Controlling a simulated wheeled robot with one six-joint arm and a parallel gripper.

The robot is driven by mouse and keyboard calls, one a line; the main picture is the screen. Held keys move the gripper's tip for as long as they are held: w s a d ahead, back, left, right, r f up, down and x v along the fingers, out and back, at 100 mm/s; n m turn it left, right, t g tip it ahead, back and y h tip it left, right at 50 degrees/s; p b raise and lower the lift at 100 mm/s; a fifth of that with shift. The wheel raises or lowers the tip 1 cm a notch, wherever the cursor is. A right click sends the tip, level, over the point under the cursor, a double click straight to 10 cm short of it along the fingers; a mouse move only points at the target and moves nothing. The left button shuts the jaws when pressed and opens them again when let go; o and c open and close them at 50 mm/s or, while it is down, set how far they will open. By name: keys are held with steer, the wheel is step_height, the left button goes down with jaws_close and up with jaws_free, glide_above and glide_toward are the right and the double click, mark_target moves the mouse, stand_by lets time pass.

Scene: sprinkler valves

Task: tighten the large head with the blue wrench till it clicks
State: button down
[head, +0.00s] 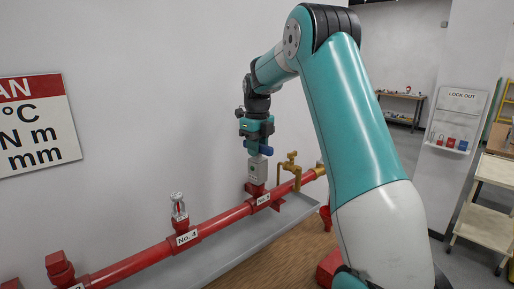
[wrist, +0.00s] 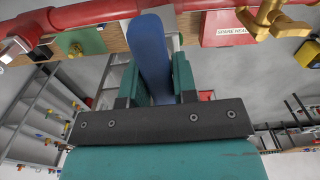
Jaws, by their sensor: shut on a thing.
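My gripper (head: 257,137) is above the right part of the red pipe, near the wall. It is shut on the blue wrench (wrist: 151,45), whose blue bar stands between the two fingers in the wrist view. A bit of the blue wrench (head: 266,150) also shows under the gripper in the head view. Directly below is a grey block (head: 257,170) over a red fitting labelled No. 5 or similar; I cannot tell if it is part of the wrench or separate. A silver sprinkler head (head: 179,207) stands upright on the No. 4 fitting. Which head is the large one is unclear.
The red pipe (head: 130,266) runs along the wall above a grey ledge (head: 232,231). A brass valve (head: 290,170) stands close to the right of the gripper. In the wrist view, a red spare-heads box (wrist: 228,30) is near the pipe. A lock-out board (head: 458,118) hangs at right.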

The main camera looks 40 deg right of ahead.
steer(key=shift+n, duration=0.4)
steer(key=shift+r, duration=0.15)
step_height(320, 180, up, 12)
steer(key=shift+p, duration=0.35)
stand_by(0.6)
steer(key=shift+r, duration=0.1)
steer(key=shift+r+n, duration=0.3)
steer(key=shift+r, duration=0.6)
steer(key=shift+f, duration=0.15)
steer(key=shift+f+b, duration=2)
steer(key=shift+f, duration=1.35)
